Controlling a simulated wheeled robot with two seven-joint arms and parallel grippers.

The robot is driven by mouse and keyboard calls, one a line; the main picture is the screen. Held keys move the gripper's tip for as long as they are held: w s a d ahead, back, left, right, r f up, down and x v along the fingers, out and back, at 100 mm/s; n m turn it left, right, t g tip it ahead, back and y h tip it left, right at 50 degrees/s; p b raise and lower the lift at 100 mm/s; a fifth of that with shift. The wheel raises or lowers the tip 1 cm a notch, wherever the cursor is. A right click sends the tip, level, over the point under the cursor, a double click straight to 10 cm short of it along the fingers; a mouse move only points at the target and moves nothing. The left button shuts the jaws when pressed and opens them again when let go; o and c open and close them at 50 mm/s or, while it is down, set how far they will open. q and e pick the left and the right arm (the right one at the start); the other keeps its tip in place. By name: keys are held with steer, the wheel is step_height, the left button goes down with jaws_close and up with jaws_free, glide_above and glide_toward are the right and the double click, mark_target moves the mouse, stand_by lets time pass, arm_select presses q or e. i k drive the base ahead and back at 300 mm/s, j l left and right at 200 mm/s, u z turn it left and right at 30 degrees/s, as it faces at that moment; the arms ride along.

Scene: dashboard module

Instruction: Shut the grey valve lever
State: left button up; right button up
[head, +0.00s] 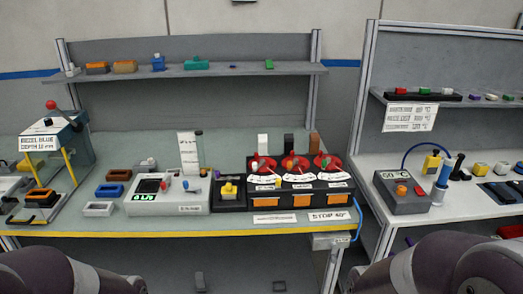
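A black module on the workbench carries three round red valves in a row: a left one (262,166), a middle one (295,164) and a right one (327,163). Each has a small lever or pointer on top and a white curved scale below. My arm links show at the bottom corners, but neither gripper is in view.
A white box with a display (148,197) and a yellow-knobbed unit (229,193) stand left of the valves. A press with a red ball (51,105) is at far left. A second bench holds a grey box (402,191). Open bench surface lies behind the boxes.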

mark_target(335, 245)
steer(key=i+u, duration=0.25)
steer(key=i+l+u, duration=0.1)
steer(key=u, duration=0.15)
steer(key=z, duration=1.4)
